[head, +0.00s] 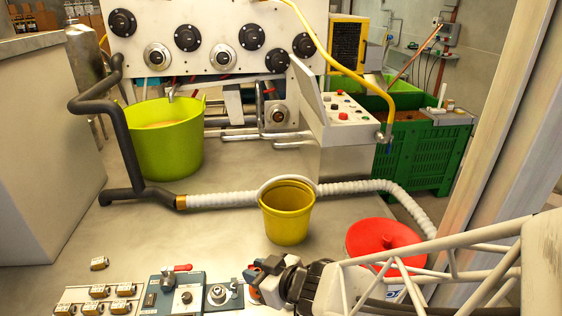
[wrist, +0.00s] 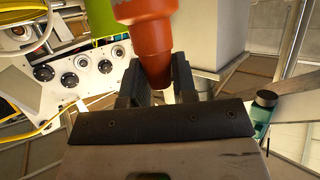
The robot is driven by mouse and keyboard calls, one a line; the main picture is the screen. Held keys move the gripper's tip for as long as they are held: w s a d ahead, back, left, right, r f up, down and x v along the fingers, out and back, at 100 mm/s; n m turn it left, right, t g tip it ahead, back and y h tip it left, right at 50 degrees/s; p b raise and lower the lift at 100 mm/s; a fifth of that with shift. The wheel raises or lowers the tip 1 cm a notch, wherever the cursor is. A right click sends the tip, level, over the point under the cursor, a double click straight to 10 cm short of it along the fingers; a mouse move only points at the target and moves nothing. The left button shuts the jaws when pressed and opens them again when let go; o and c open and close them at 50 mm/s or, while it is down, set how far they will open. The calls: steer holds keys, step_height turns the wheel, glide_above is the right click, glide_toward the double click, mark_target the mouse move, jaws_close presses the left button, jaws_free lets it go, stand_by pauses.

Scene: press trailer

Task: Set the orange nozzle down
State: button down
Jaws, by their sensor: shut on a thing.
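The orange nozzle (wrist: 150,40) is large in the wrist view, a tapered orange-red piece with its narrow end between the jaws. My gripper (wrist: 158,85) is shut on it, with a dark finger on each side. Its wide end runs out of the top of the wrist view. In the head view my gripper (head: 262,283) is low in the middle, at the end of my arm, close to the blue-grey fittings on the bench. The nozzle is small and partly hidden there, and I cannot tell whether it touches anything.
A bench (head: 133,290) with several small labelled pieces and a blue-grey fitting panel (head: 178,298) lies at the lower left. A yellow bucket (head: 287,222), a red tub (head: 372,238) and a white ribbed hose (head: 232,199) lie beyond. A lime tub (head: 165,150) stands further back.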

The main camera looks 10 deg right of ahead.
step_height(320, 180, up, 5)
steer(key=shift+f, duration=0.1)
steer(key=w+d+r+n+g+y, duration=0.1)
steer(key=w+d+r, duration=0.25)
steer(key=w, duration=0.75)
steer(key=w+d+r+n+g, duration=0.15)
steer(key=w+d, duration=0.25)
steer(key=w, duration=0.7)
steer(key=w+d+f+n+y, duration=0.1)
steer(key=w+d+f+y, duration=0.1)
steer(key=w+d, duration=1.35)
steer(key=w+d+f+g, duration=0.1)
steer(key=w+d+f, duration=0.1)
steer(key=d, duration=0.3)
steer(key=w+d+f+g, duration=0.1)
steer(key=d+f, duration=0.1)
steer(key=d, duration=0.4)
step_height(320, 180, down, 17)
steer(key=n, duration=0.1)
steer(key=shift+a, duration=0.3)
steer(key=shift+f, duration=0.2)
